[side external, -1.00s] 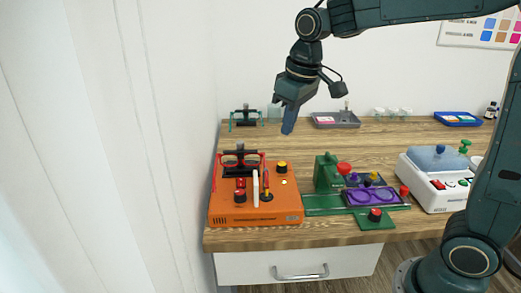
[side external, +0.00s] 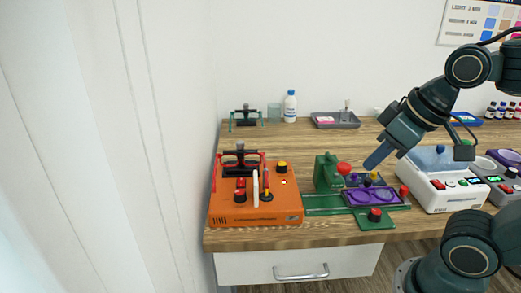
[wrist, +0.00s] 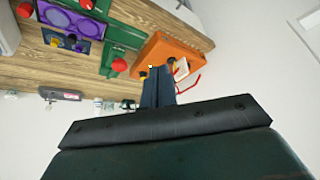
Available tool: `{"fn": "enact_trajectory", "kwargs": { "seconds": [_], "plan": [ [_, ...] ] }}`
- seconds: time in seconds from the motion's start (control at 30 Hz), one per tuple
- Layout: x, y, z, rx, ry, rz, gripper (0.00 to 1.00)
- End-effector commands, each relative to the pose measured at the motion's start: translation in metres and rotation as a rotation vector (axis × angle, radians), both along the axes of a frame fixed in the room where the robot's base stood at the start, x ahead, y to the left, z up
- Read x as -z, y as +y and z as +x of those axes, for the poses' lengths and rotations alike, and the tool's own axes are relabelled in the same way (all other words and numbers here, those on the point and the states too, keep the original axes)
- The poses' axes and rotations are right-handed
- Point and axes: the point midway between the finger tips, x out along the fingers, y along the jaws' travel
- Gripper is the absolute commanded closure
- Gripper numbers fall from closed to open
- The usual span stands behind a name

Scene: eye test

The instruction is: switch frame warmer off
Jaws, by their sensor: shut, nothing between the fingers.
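An orange unit (side external: 225,215) stands at the front left of the bench. It carries a red knob (side external: 240,195), a yellow knob (side external: 281,166), an upright white stick (side external: 255,188), a black-and-orange lever (side external: 266,184) and a small light (side external: 284,182). A red spectacle-like frame sits on its left part. I cannot read its label or tell for certain that it is the frame warmer. My gripper (side external: 370,164) is shut and empty, above the purple plate and apart from the orange unit. In the wrist view my gripper fingers (wrist: 156,74) overlap the orange unit (wrist: 185,48).
A green stand (side external: 326,172) with red knobs and a purple plate (side external: 370,196) is at the middle. A white device (side external: 440,198) with coloured buttons stands to its right. A grey tray (side external: 335,120) and a white bottle (side external: 290,106) are behind. Bare wood lies behind the orange unit.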

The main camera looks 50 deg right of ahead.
Motion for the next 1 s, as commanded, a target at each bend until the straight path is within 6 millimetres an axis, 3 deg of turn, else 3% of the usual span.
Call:
{"fn": "enact_trajectory", "kwargs": {
  "seconds": [0.17, 0.57, 0.77, 1.0],
  "plan": [
    [0.006, 0.000, -0.010, 0.008, -0.015, 0.003, 1.00],
    [0.006, 0.000, -0.009, 0.007, -0.015, 0.002, 1.00],
    [0.000, -0.001, -0.002, -0.010, -0.003, -0.009, 1.00],
    [-0.014, -0.002, 0.023, -0.065, 0.031, -0.044, 1.00]
  ]
}}
